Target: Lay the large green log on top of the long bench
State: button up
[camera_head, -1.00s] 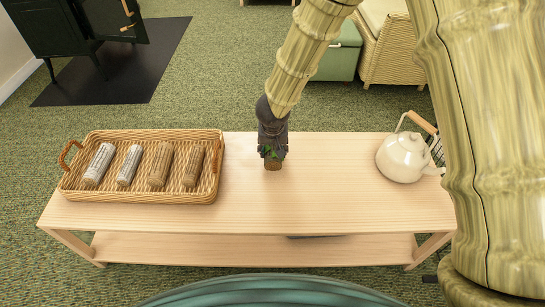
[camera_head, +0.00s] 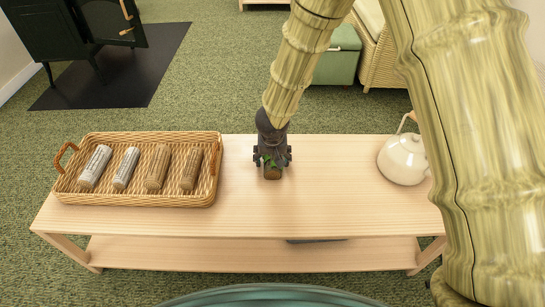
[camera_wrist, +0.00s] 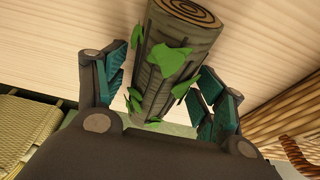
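The large log, grey-brown bark with green leaves, shows its round end (camera_head: 272,173) on the long bench (camera_head: 340,200) in the head view. It appears to lie across the bench top, right of the basket. In the wrist view the log (camera_wrist: 165,70) lies between my fingers, its ringed end away from the palm, pale bench wood behind it. My gripper (camera_head: 272,160) is low over the log. Its fingers are spread, with gaps visible beside the log in the wrist view (camera_wrist: 160,80). Much of the log is hidden by the gripper in the head view.
A wicker basket (camera_head: 210,192) with several smaller logs stands on the bench's left part. A cream teapot (camera_head: 403,160) stands at the right, partly behind my arm. Bare bench lies between them. A green box (camera_head: 338,62) and wicker chair (camera_head: 382,60) are behind.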

jog(key=shift+r, duration=0.15)
jog(key=p+v, duration=0.6)
jog(key=v, duration=0.6)
